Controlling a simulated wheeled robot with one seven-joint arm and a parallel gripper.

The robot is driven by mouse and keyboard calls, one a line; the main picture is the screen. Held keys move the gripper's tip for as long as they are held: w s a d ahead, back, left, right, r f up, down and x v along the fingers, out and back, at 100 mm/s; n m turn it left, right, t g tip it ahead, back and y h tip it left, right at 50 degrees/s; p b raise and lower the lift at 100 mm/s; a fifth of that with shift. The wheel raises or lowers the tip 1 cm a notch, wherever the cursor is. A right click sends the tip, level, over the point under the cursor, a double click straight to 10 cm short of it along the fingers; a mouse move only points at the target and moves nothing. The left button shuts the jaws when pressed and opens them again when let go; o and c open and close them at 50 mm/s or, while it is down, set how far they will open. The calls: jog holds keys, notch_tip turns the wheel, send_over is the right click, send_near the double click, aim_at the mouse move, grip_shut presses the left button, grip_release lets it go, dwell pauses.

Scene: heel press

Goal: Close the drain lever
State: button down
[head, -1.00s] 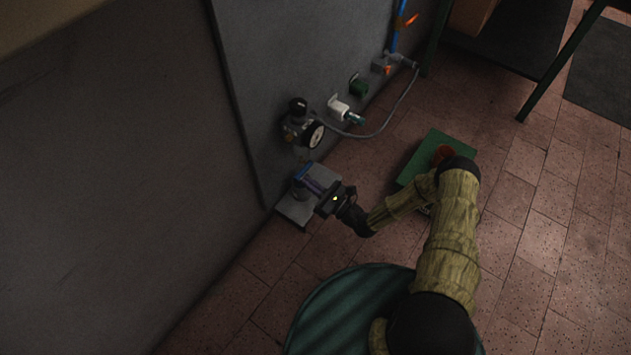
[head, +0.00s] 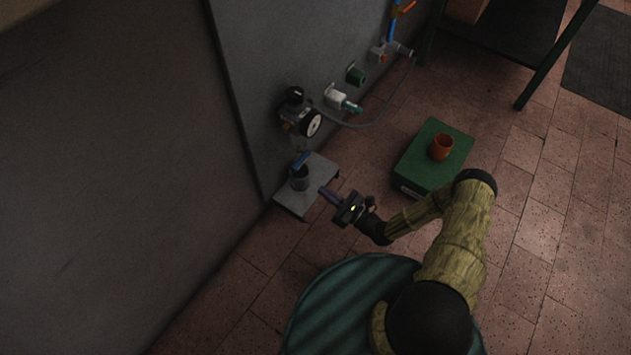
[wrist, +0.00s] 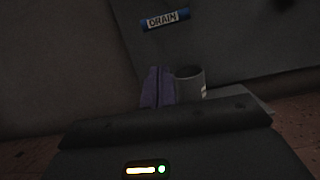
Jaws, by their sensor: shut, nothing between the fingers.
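The drain lever (head: 301,160) is a short blue bar below the gauge unit on the grey wall panel. In the wrist view the lever (wrist: 165,20) shows its "DRAIN" label and lies nearly crosswise, slightly tilted. A grey cup (head: 299,179) stands under it on a grey plate (head: 322,172); the cup also shows in the wrist view (wrist: 190,83). My gripper (head: 324,190) is shut and empty, to the right of the cup and apart from the lever. Its purple fingers (wrist: 157,87) are together in the wrist view, below the lever.
The gauge unit (head: 311,124), a white fitting (head: 336,96), a green fitting (head: 356,75) and a grey hose run along the panel. Floor is clear between box and plate.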

jog(key=v, duration=0.4)
jog(key=shift+s+d, duration=0.1)
jog(key=shift+d, duration=0.25)
